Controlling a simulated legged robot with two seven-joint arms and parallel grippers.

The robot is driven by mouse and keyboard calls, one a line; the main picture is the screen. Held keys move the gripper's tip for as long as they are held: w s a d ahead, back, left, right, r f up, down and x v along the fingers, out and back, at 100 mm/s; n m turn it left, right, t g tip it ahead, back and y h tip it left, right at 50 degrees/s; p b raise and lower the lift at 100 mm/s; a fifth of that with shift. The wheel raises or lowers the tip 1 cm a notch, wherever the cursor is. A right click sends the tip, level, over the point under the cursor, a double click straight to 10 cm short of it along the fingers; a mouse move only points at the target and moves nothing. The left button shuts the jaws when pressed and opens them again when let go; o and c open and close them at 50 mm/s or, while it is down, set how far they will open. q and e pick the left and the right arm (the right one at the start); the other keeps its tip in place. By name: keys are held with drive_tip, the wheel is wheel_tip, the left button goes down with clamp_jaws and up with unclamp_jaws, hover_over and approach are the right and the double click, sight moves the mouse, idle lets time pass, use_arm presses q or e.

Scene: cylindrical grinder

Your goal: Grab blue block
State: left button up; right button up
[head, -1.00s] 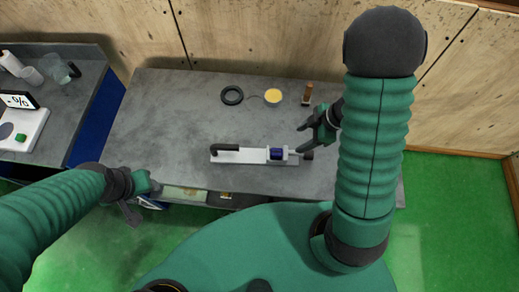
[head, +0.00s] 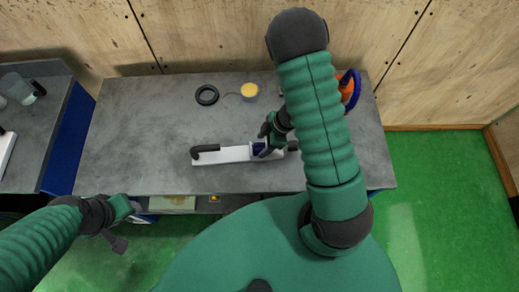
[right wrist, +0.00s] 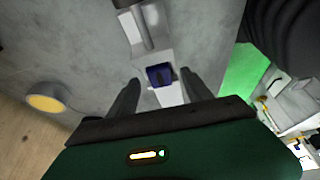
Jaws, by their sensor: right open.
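The blue block (head: 258,148) sits on the white grinder fixture (head: 224,156) on the grey table, partly hidden by my right gripper. In the right wrist view the dark blue block (right wrist: 160,75) shows between and just beyond the fingertips. My right gripper (head: 265,146) is open over the block, with one finger on each side in the wrist view (right wrist: 160,82). I cannot tell whether the fingers touch it. My left gripper (head: 122,225) is at the table's front left, away from the block; its jaw state is unclear.
An orange and blue object (head: 347,90) is at the back right, partly behind my arm. The table's left half is mostly clear.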

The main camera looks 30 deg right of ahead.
drive_tip(key=shift+x, duration=0.85)
drive_tip(key=shift+r, duration=0.1)
clamp_jaws()
idle(0.6)
